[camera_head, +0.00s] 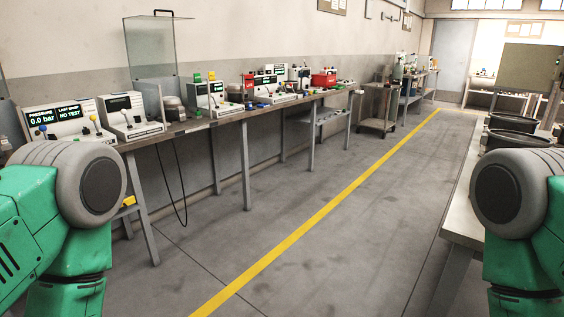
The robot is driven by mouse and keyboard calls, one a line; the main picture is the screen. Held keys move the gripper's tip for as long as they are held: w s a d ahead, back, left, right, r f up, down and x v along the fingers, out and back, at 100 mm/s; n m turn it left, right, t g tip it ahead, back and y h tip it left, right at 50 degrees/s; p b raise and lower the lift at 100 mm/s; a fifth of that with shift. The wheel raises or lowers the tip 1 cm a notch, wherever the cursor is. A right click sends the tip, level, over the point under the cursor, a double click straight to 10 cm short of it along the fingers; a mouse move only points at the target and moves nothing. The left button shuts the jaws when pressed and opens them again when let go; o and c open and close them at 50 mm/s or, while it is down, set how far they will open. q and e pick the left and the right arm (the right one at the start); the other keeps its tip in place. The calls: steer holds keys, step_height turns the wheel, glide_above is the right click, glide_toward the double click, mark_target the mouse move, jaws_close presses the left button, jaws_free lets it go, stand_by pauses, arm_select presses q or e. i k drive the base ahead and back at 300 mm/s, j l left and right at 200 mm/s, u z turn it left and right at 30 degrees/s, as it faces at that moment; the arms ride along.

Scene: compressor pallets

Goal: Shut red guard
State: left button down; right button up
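No part that I can surely tell as the red guard shows. A small red piece (248,82) stands upright by a white device in the middle of the left bench. A larger red box-like object (323,79) sits farther along the same bench. Both are too small to tell whether either is a guard, or open or shut. A clear panelled cover (152,48) with a black handle stands raised over the near part of the bench. Only green and grey links of my two arms show at the lower left and right; both grippers are out of view.
A long workbench (190,124) with several white display devices runs along the left wall. A pressure tester (60,120) reads 0.0 bar. A cart (378,125) stands beyond it. A table (462,215) with dark round containers is at right. The floor aisle with a yellow line (310,226) is clear.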

mark_target(249, 82)
steer(key=i, duration=2.5)
